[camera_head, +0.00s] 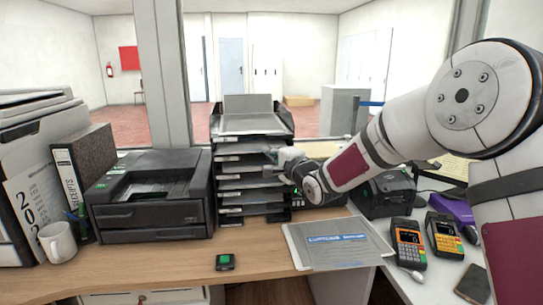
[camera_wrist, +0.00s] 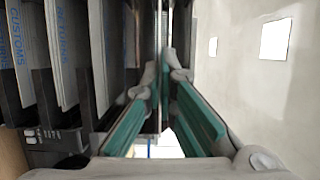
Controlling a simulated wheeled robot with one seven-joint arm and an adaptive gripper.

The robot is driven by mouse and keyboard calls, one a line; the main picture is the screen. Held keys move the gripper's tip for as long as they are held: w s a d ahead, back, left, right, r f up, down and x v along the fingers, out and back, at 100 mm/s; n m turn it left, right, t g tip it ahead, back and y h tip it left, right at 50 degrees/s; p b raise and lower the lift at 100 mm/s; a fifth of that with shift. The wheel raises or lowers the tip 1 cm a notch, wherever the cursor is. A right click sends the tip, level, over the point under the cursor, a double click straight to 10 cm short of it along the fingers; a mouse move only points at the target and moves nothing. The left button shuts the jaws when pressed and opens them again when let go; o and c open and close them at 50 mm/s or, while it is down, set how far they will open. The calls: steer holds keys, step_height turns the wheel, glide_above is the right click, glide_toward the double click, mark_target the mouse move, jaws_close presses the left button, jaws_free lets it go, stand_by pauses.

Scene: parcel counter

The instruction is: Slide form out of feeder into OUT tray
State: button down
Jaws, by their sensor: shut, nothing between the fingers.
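My gripper (camera_head: 273,154) is at the front of the black stacked tray unit (camera_head: 252,203), near its upper shelves. In the wrist view its teal-padded fingers (camera_wrist: 166,82) come together at the tips, close to a thin sheet or shelf edge; no paper is clearly gripped. A grey sheet (camera_head: 250,123) lies on the sloped top of the unit. A pale form with a blue heading (camera_head: 345,254) lies flat on the counter at right. I cannot read any OUT label, nor tell which part is the feeder.
A black printer (camera_head: 150,212) stands left of the tray unit, with a white mug (camera_head: 58,241) and a receipts binder (camera_head: 84,170) beyond. Card terminals (camera_head: 408,243) and a label printer (camera_head: 386,193) stand at right.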

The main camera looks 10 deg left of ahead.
steer(key=c, duration=2.3)
jaws_free()
steer(key=o, duration=0.7)
step_height(320, 180, down, 2)
steer(key=shift+f+b, duration=0.1)
steer(key=shift+b, duration=0.6)
steer(key=shift+s, duration=0.1)
steer(key=shift+s+d+p, duration=0.15)
steer(key=shift+s+d, duration=0.05)
steer(key=shift+s, duration=0.5)
steer(key=shift+s+d+p, duration=0.1)
steer(key=shift+s+d, duration=0.15)
steer(key=shift+s, duration=0.45)
steer(key=shift+s+d+p, duration=0.15)
steer(key=shift+s+d, duration=0.05)
steer(key=shift+s, duration=0.5)
